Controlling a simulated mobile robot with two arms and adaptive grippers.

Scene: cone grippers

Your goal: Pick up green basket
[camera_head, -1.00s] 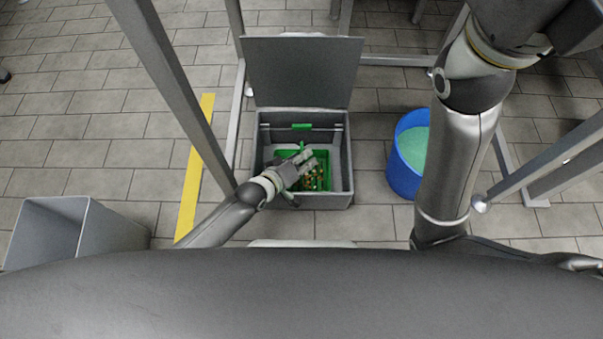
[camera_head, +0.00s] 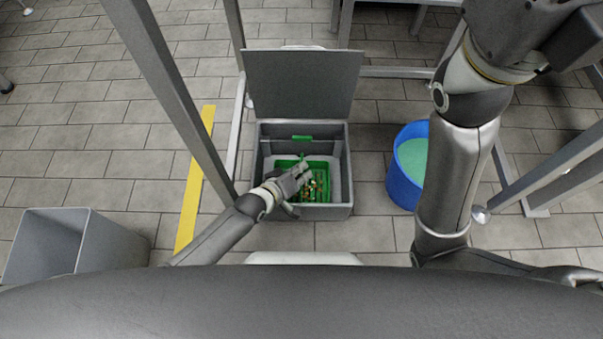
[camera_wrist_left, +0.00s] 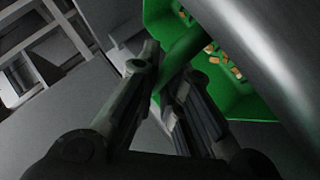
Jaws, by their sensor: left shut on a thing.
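The green basket (camera_head: 288,161) sits inside an open grey box (camera_head: 346,185) and holds small orange and brown pieces. My left gripper (camera_head: 304,176) reaches over the box from the left and covers part of the basket. In the left wrist view, my left gripper (camera_wrist_left: 166,78) is shut on the green handle (camera_wrist_left: 187,50) of the basket (camera_wrist_left: 257,106). A grey metal surface hides part of the basket there. My right arm shows at the right of the head view, but I cannot make out its gripper.
The box lid (camera_head: 304,85) stands open at the back. A blue bucket (camera_head: 400,183) stands to the right of the box. A grey bin (camera_head: 115,250) stands at lower left. Metal frame posts (camera_head: 170,85) rise beside the box. A yellow floor strip (camera_head: 195,185) lies left.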

